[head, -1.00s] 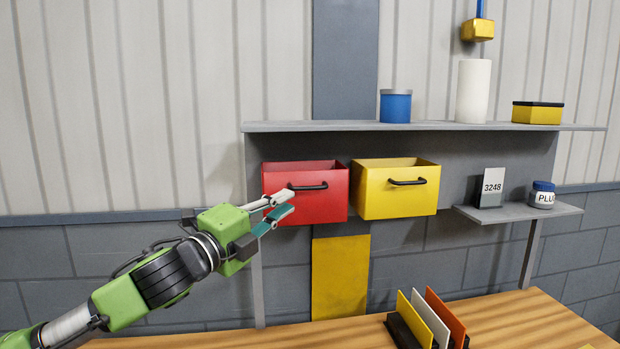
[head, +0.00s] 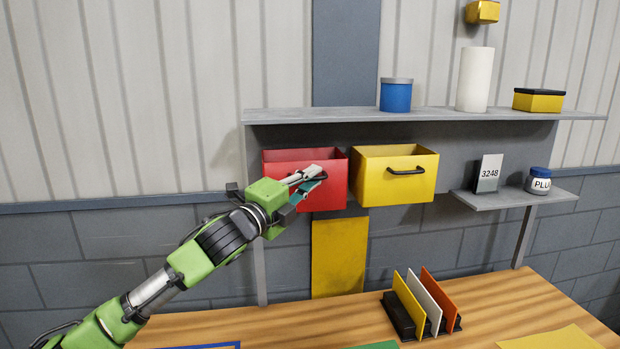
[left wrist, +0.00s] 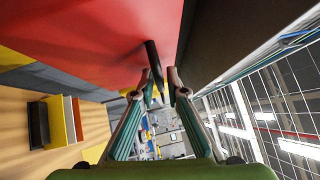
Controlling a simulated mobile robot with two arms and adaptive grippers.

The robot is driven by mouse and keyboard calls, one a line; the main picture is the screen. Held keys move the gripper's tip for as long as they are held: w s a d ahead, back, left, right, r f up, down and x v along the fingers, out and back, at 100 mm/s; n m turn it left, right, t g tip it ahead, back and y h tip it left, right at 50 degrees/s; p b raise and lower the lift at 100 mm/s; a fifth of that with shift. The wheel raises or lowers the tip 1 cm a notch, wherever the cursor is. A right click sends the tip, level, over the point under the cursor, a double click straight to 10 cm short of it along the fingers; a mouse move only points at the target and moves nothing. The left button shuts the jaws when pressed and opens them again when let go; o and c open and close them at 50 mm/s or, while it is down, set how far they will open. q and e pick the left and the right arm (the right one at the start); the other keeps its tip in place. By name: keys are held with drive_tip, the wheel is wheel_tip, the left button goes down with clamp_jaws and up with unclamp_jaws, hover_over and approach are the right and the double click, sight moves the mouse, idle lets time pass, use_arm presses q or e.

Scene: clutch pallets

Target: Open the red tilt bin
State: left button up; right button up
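The red tilt bin (head: 332,192) hangs under the grey shelf, left of the yellow bin (head: 390,183). A strip of its inside shows over the front edge. In the left wrist view, the black handle (left wrist: 153,60) stands out from the red face (left wrist: 100,40). The open fingertips (left wrist: 159,82) are on either side of the handle, with gaps showing; I cannot tell whether either touches it. My right gripper is not in view.
The grey shelf (head: 430,115) above holds a blue canister (head: 396,96), a white cylinder (head: 475,80) and a yellow box (head: 538,101). A small shelf (head: 515,199) is at the right. The wooden table (head: 490,305) below holds a rack of coloured plates (head: 424,303).

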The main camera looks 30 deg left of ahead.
use_arm(q)
clamp_jaws()
drive_tip(key=shift+s+d+f+b, duration=0.1)
drive_tip(key=shift+f+b, duration=0.15)
drive_tip(key=shift+b, duration=0.25)
drive_tip(key=shift+s+d+f+m+t+h+b, duration=0.5)
drive_tip(key=shift+m+b, duration=0.65)
drive_tip(key=shift+b, duration=1.2)
drive_tip(key=shift+s+d+f+m+t+h+b, duration=0.35)
drive_tip(key=shift+s+f+m+t+h+b, duration=0.65)
drive_tip(key=shift+b, duration=1.35)
drive_tip(key=shift+s+d+f+m+t+h+b, duration=0.2)
drive_tip(key=shift+d+m+h+b, duration=0.25)
drive_tip(key=shift+m+b, duration=1.4)
drive_tip(key=shift+r+n+b, duration=0.1)
drive_tip(key=shift+n+b, duration=0.35)
drive_tip(key=shift+n, duration=0.05)
